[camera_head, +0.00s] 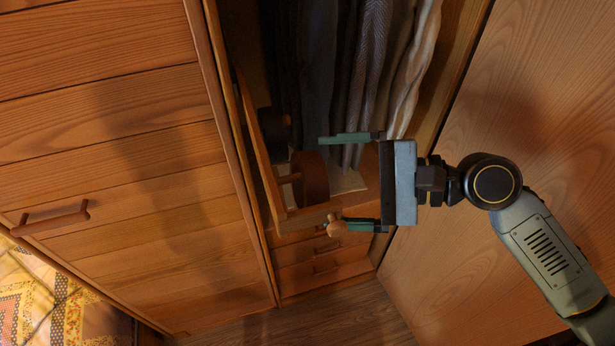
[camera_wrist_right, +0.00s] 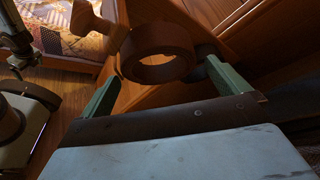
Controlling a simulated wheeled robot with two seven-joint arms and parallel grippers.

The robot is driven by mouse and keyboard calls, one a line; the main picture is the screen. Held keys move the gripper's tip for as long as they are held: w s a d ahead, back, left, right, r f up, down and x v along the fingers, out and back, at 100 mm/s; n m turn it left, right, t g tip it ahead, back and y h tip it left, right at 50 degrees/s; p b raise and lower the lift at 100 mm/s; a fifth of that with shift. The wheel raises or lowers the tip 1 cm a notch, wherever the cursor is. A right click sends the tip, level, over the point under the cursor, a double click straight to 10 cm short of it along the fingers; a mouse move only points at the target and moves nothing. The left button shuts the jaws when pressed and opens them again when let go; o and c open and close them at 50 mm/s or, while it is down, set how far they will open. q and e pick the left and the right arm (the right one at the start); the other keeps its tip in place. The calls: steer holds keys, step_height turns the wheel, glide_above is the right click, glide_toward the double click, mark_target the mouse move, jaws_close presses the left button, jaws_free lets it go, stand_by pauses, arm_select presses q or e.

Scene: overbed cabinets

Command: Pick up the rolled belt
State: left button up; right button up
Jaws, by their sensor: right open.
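The rolled belt (camera_head: 313,178) is a brown ring in an open wooden drawer. In the right wrist view, the rolled belt (camera_wrist_right: 152,38) shows its round hole, ahead of and between the fingertips. My right gripper (camera_head: 325,183) is open, with one finger on either side of the belt's near end in the head view. The wrist view also shows both green fingers of the right gripper (camera_wrist_right: 162,72) apart, with nothing held between them. I cannot tell whether either finger touches the belt. My left gripper is not in view.
A second, darker roll (camera_head: 272,128) lies farther back in the drawer (camera_head: 258,150). The drawer's handle (camera_head: 337,227) is close to my lower finger. Clothes (camera_head: 365,75) hang above. A cabinet door (camera_head: 520,110) stands at the right, with closed drawers (camera_head: 318,268) below.

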mark_target(297, 194)
steer(key=x, duration=0.7)
steer(key=shift+s+f+p, duration=0.1)
steer(key=shift+p, duration=0.3)
steer(key=shift+d, duration=0.1)
steer(key=c, duration=0.9)
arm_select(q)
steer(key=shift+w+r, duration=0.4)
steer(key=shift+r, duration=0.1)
arm_select(e)
steer(key=shift+r, duration=0.75)
arm_select(q)
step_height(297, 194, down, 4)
steer(key=b, duration=0.4)
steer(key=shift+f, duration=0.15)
arm_select(e)
steer(key=d, duration=0.7)
steer(key=d+f, duration=0.1)
steer(key=d, duration=0.6)
steer(key=s+d+f, duration=0.1)
steer(key=d, duration=0.6)
steer(key=shift+s+f, duration=0.1)
steer(key=shift+f, duration=0.1)
